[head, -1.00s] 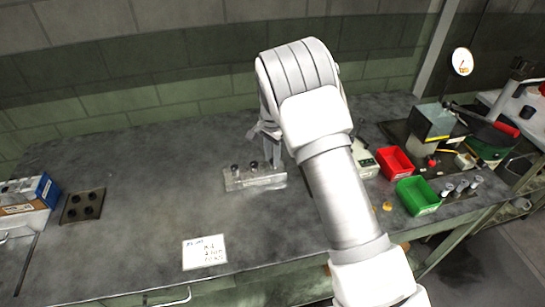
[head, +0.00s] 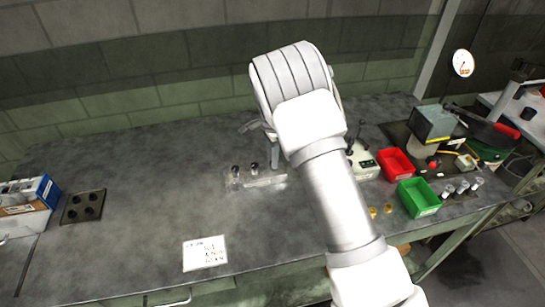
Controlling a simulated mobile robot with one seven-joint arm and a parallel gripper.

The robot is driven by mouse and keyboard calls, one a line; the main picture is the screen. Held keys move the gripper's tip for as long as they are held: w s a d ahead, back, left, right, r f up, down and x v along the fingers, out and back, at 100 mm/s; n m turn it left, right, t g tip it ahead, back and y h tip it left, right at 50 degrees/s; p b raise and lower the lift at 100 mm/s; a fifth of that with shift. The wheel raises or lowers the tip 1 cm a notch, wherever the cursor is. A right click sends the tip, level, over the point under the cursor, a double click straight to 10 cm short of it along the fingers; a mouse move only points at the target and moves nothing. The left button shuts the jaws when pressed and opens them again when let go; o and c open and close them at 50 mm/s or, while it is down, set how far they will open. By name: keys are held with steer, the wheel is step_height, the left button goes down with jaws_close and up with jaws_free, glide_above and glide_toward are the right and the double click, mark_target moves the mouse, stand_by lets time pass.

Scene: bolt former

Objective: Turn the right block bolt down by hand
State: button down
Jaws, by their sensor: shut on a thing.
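The pale metal block (head: 264,182) lies on the grey bench in the head view, its outline faint against the bench top. Two dark-headed bolts stand upright in it, the left bolt (head: 235,170) and the middle bolt (head: 254,166). My gripper (head: 275,162) is over the block's right end, mostly hidden behind my wrist. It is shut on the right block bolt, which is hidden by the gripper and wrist. How deep that bolt sits cannot be seen.
Right of my arm stand a red bin (head: 395,163), a green bin (head: 418,197) and a small white device (head: 362,168). A written card (head: 205,253) lies in front. A dark plate with holes (head: 83,207) and a box (head: 38,192) are left. The left bench middle is clear.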

steer(key=c, duration=0.6)
jaws_free()
steer(key=shift+c, duration=0.2)
steer(key=shift+r, duration=0.1)
step_height(320, 180, up, 17)
steer(key=shift+r, duration=0.15)
